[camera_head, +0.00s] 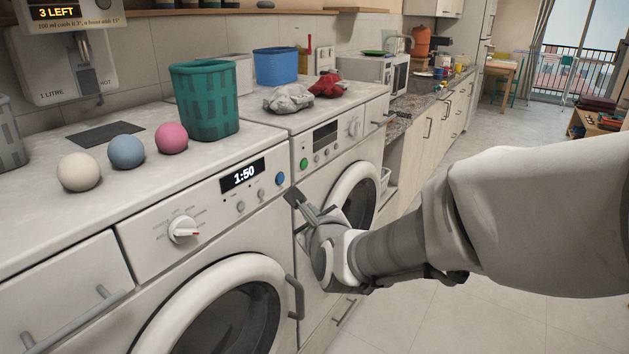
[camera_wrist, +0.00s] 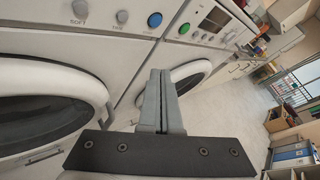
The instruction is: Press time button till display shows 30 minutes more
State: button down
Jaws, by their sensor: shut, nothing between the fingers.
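The near washing machine's display (camera_head: 243,175) reads 1:50. Below it are two small silver buttons. In the wrist view one is labelled SOFT (camera_wrist: 80,8), and the other is the time button (camera_wrist: 122,17), its label small but seemingly TIME. A blue button (camera_head: 280,178) sits right of the display and also shows in the wrist view (camera_wrist: 155,20). My gripper (camera_head: 293,198) is shut and empty, in front of the machine's right edge, apart from the buttons. In the wrist view its fingertips (camera_wrist: 160,73) appear below the blue button.
A dial (camera_head: 183,229) is left on the panel. A second machine with a green button (camera_head: 304,164) stands to the right. Three balls, a teal basket (camera_head: 205,100) and cloths (camera_head: 288,98) lie on top. A door handle (camera_head: 295,297) sticks out below my gripper.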

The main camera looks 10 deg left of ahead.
aim_at(261, 193)
jog(key=shift+a, duration=0.15)
jog(key=w+a+p, duration=0.3)
jog(key=a, duration=0.5)
jog(key=shift+w, duration=0.15)
dwell(2.2)
jog(key=shift+w+a, duration=0.2)
jog(key=shift+a, duration=0.15)
jog(key=shift+w+a+b, duration=0.15)
jog(key=shift+a+b, duration=0.2)
jog(key=shift+b, duration=0.1)
dwell(0.4)
dwell(0.3)
jog(key=shift+s+d+b, duration=0.35)
jog(key=shift+d+b, duration=0.4)
jog(key=shift+b, duration=0.05)
